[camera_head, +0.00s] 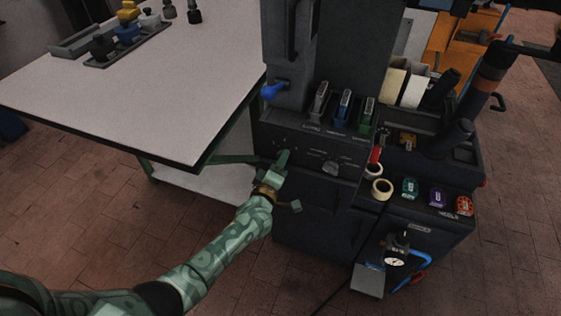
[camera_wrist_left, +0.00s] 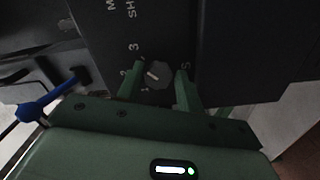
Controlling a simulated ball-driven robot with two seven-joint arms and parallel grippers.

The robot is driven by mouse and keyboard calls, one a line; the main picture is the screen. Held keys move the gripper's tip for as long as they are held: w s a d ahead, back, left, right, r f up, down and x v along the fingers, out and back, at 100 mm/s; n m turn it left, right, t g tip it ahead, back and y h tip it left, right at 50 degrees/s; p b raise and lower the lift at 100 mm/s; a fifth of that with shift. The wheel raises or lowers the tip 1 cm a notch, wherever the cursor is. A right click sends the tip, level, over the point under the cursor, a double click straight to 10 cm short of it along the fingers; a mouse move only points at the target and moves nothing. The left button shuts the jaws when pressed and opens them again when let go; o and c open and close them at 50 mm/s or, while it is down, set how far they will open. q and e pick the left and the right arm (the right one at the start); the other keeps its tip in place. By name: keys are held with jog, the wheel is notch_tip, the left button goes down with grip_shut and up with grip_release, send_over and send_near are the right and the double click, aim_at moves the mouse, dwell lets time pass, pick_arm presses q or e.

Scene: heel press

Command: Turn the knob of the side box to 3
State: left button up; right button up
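The side box (camera_head: 315,150) is dark, with a labelled front panel. Its small grey knob (camera_wrist_left: 157,74) shows in the left wrist view between the fingers of my left gripper (camera_wrist_left: 160,88). Printed digits surround it, with 1, 2, 3 and 5 readable. A pale mark on the knob points to the left and slightly up, roughly toward 2; the exact setting is hard to tell. The fingers are spread on both sides of the knob, with a small gap seeming to show. In the head view my left gripper (camera_head: 282,162) is at the panel's left end and hides the knob. My right gripper is not seen.
A second grey knob (camera_head: 330,168) sits right of my gripper. A pale table (camera_head: 150,80) stands to the left. Tape rolls (camera_head: 381,189) and a gauge (camera_head: 395,261) are at the right. Brick floor lies open below left.

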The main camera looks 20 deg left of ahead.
pick_arm(q)
jog(key=shift+o, duration=0.9)
jog(key=s+p, duration=0.4)
jog(key=s, duration=1.2)
jog(key=shift+s+a, duration=0.15)
jog(key=shift+a, duration=0.15)
